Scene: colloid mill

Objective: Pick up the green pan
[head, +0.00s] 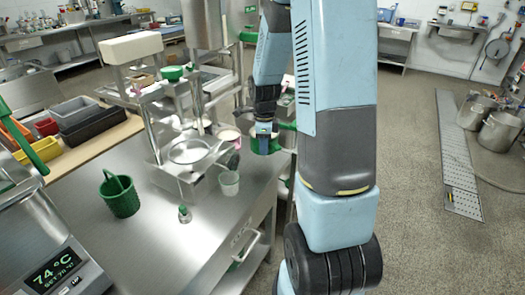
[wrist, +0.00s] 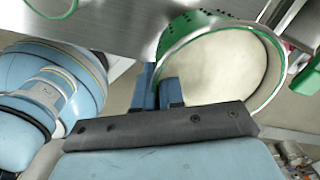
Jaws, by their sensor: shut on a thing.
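The green pan (head: 274,147) is at the right edge of the steel table in the head view, partly hidden by my arm. Its round cream inside and green rim fill the upper right of the wrist view (wrist: 228,66). My gripper (head: 264,129) points down at the pan's near side. In the wrist view my gripper's fingers (wrist: 160,92) are shut on the pan's rim. I cannot tell whether the pan touches the table or is just above it.
The steel table (head: 150,250) holds a green basket (head: 119,195), a clear cup (head: 229,183), a small green-capped bottle (head: 184,214) and a steel mill stand (head: 188,152). A scale with a display (head: 52,270) stands front left. Open floor lies to the right.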

